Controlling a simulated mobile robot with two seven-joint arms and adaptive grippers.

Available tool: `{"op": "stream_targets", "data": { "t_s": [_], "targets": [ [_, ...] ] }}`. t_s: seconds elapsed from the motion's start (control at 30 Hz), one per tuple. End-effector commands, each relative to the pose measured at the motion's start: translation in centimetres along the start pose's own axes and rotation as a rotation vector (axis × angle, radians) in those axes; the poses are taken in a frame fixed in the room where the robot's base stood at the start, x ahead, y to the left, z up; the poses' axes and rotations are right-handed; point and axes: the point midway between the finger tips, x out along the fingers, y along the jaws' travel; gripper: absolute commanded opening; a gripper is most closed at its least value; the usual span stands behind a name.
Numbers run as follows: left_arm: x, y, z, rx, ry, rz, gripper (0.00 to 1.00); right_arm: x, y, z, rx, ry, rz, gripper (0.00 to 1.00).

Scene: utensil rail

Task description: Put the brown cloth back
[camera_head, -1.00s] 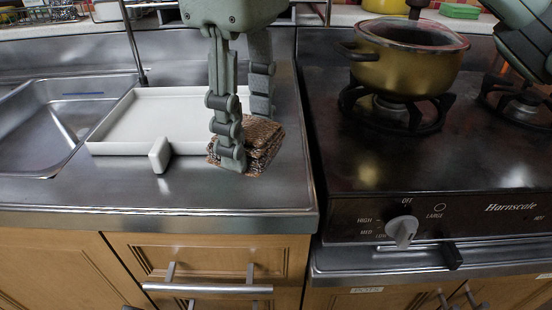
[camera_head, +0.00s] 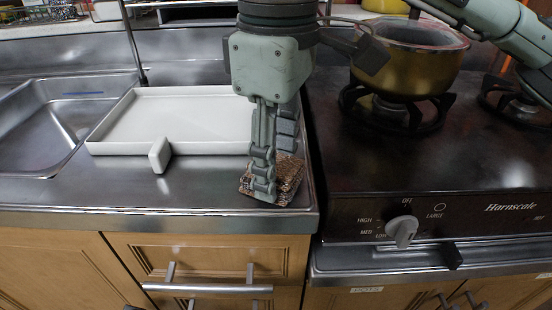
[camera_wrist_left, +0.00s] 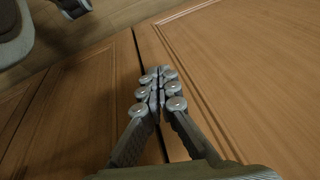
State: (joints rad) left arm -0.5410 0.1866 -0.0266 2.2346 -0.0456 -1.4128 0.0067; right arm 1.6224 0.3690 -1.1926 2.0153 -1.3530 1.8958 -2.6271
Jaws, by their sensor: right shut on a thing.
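The brown cloth (camera_head: 289,180) is a folded, woven-looking bundle at the front right corner of the steel counter, right of the white tray. My right gripper (camera_head: 274,176) points down and is shut on it, one finger in front and the other behind. The front finger hides part of the cloth. I cannot tell whether the cloth touches the counter or is just above it. In the left wrist view my left gripper (camera_wrist_left: 158,82) has its fingertips together, with nothing seen between them, in front of wooden cabinet doors (camera_wrist_left: 230,70).
The white tray (camera_head: 120,147) stands left of the cloth, with a small white block (camera_head: 160,155) at its front. A sink (camera_head: 50,120) is at the left. The stove (camera_head: 430,165) is close on the right, bearing a gold pot (camera_head: 405,75).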

Motion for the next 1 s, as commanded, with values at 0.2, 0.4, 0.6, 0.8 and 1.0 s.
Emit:
{"op": "stream_targets", "data": {
  "t_s": [0.2,0.4,0.6,0.8,1.0],
  "targets": [
    [-1.2,-0.1,-0.6,-0.001,0.018,-0.003,0.00,0.2,0.0,0.0,0.000,0.000,0.000,0.45],
    [-1.3,-0.1,-0.5,-0.001,0.017,-0.003,0.00,0.2,0.0,0.0,0.000,0.000,0.000,0.63],
    [-1.0,-0.1,-0.1,-0.001,0.007,-0.004,0.00,0.1,0.0,0.0,0.000,0.000,0.000,0.63],
    [0.3,0.1,0.1,-0.002,-0.002,0.003,0.00,-0.7,0.0,-0.1,0.000,0.002,0.001,0.63],
    [0.1,0.1,-0.1,-0.002,0.004,0.004,0.00,-4.9,0.0,-0.1,0.001,0.003,0.003,0.63]
  ]
}}
